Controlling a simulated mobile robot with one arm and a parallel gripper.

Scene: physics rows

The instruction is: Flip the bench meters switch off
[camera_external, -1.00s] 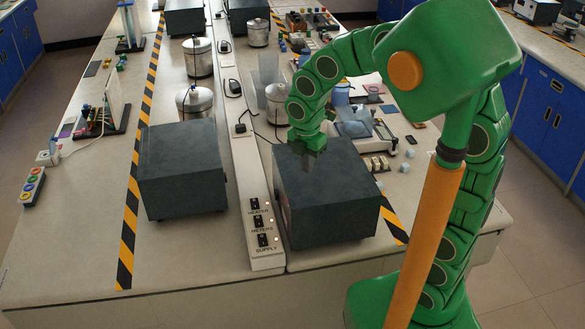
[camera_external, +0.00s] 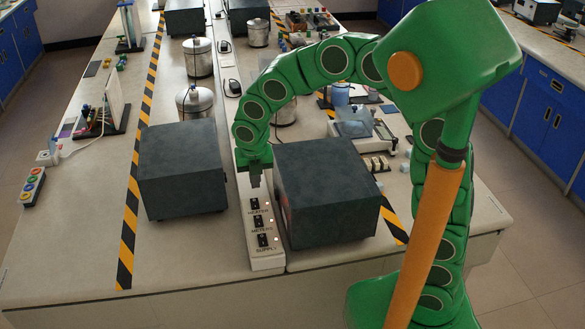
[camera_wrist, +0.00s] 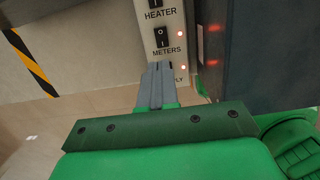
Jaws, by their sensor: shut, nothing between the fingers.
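The METERS switch (camera_external: 258,221) is a small black rocker, the middle one of three on a white strip (camera_external: 262,262). In the wrist view the METERS switch (camera_wrist: 162,37) has O and I marks and a lit red lamp beside it; its tilt is too small to read. My gripper (camera_external: 255,184) is shut and empty, pointing down over the strip just behind the HEATER switch (camera_external: 254,203). In the wrist view my gripper's fingertips (camera_wrist: 159,66) are below the METERS label and hide the SUPPLY switch.
A dark box (camera_external: 325,195) stands close on the right of the strip. Another dark box (camera_external: 182,168) stands to the left, with a small gap. The SUPPLY switch (camera_external: 262,240) is nearest the bench's front edge. Metal pots (camera_external: 195,101) stand farther back.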

